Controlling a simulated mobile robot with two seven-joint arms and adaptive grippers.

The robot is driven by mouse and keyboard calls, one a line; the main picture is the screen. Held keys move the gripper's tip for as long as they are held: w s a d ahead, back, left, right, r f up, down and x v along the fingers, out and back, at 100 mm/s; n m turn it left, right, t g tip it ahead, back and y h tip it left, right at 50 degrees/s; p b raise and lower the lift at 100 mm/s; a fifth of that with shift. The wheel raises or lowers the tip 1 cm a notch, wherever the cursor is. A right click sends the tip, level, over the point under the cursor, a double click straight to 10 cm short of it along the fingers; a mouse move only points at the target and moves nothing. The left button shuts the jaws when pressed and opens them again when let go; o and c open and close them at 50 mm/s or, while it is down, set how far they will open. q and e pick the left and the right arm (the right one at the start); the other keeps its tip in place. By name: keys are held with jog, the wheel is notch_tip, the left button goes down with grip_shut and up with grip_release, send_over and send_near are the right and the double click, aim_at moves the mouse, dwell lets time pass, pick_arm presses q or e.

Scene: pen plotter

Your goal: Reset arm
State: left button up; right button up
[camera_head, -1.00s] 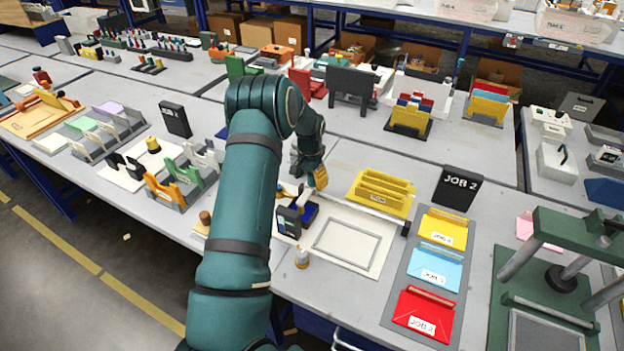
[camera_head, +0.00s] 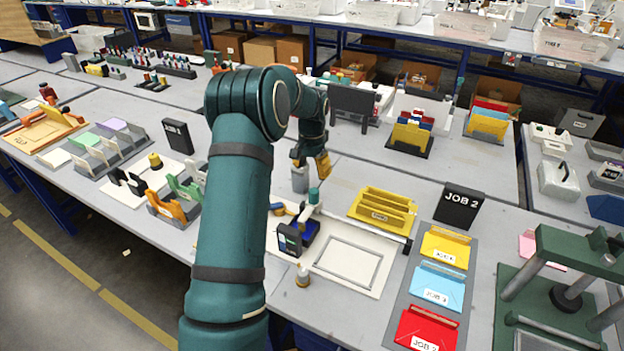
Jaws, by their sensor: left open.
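My left arm rises through the middle of the head view, and its gripper (camera_head: 322,168) hangs, with yellow fingers, above the table, behind the pen plotter. The jaws are open and I see nothing between them. The plotter (camera_head: 296,236) is a small dark and blue unit with a green-topped post, at the left side of a white board (camera_head: 375,282) with a grey rectangular frame. The gripper is apart from the plotter and higher up. A grey cylindrical cup (camera_head: 300,180) stands just left of the fingers. My right gripper is not in view.
A yellow tray (camera_head: 382,208) stands right of the gripper. A green press (camera_head: 560,290) stands at the right. A small bottle (camera_head: 302,276) stands at the front edge.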

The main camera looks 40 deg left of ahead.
pick_arm(q)
jog(key=shift+r, duration=0.4)
